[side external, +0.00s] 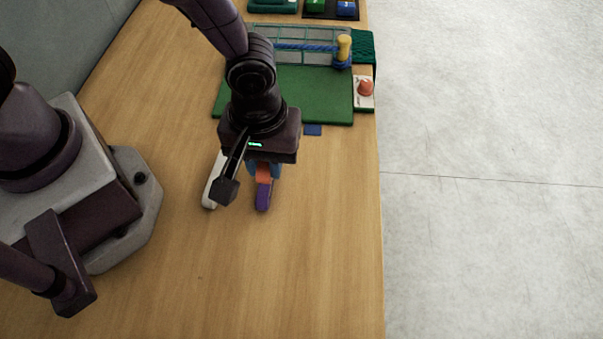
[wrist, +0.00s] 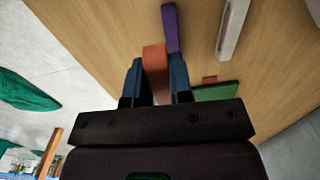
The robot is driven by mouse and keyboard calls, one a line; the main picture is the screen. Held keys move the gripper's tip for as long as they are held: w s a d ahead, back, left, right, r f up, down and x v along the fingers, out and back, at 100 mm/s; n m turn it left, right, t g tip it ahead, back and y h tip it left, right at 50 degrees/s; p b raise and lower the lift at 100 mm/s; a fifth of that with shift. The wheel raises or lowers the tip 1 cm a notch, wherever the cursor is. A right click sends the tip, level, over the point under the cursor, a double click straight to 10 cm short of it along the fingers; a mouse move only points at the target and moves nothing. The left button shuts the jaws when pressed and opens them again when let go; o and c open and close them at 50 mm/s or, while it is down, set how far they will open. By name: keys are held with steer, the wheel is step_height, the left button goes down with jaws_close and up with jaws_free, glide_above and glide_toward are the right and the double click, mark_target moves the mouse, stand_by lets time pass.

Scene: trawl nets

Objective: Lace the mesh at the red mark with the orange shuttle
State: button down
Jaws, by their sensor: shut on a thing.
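My gripper (wrist: 155,85) is shut on the orange shuttle (wrist: 154,62), which sits between its two blue fingers. The orange piece also shows in the side external view (side external: 263,173), under the gripper, partly hidden. A purple bar (side external: 263,196) lies just in front of it, also in the wrist view (wrist: 170,28); I cannot tell whether the two touch. The mesh (side external: 290,44) is a grey framed panel with a blue band across it, behind the green mat (side external: 310,90). I cannot make out a red mark on the mesh.
A white bar (side external: 211,187) lies left of my gripper. A yellow-topped peg (side external: 343,48) stands at the mesh's right end. An orange-red knob (side external: 366,87) on a white plate sits by the table's right edge. The wooden table (side external: 290,270) is clear in front.

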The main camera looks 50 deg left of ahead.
steer(key=s+a+r, duration=0.3)
steer(key=s+a, duration=0.1)
steer(key=s, duration=0.1)
steer(key=w+a+f+n, duration=0.1)
steer(key=w+a, duration=0.3)
steer(key=a, duration=0.1)
steer(key=w+a+f+n, duration=0.1)
steer(key=w+a+f, duration=0.1)
steer(key=w+a, duration=0.3)
steer(key=w+a+f+n, duration=0.1)
steer(key=w+a+f, duration=0.1)
steer(key=w+a, duration=0.2)
steer(key=shift+w+a+n, duration=0.2)
steer(key=shift+a+n, duration=0.2)
steer(key=shift+a, duration=1.3)
steer(key=w+m, duration=0.1)
steer(key=w+a, duration=0.1)
steer(key=shift+w+a+m, duration=0.25)
steer(key=shift+w+m, duration=0.05)
steer(key=shift+m, duration=0.1)
steer(key=shift+w+r+m, duration=0.1)
steer(key=shift+w+m, duration=0.15)
steer(key=shift+m, duration=0.15)
steer(key=shift+f+m, duration=0.3)
steer(key=shift+s+f, duration=0.1)
steer(key=shift+f, duration=3)
steer(key=shift+w+a, duration=2.4)
steer(key=shift+w, duration=0.05)
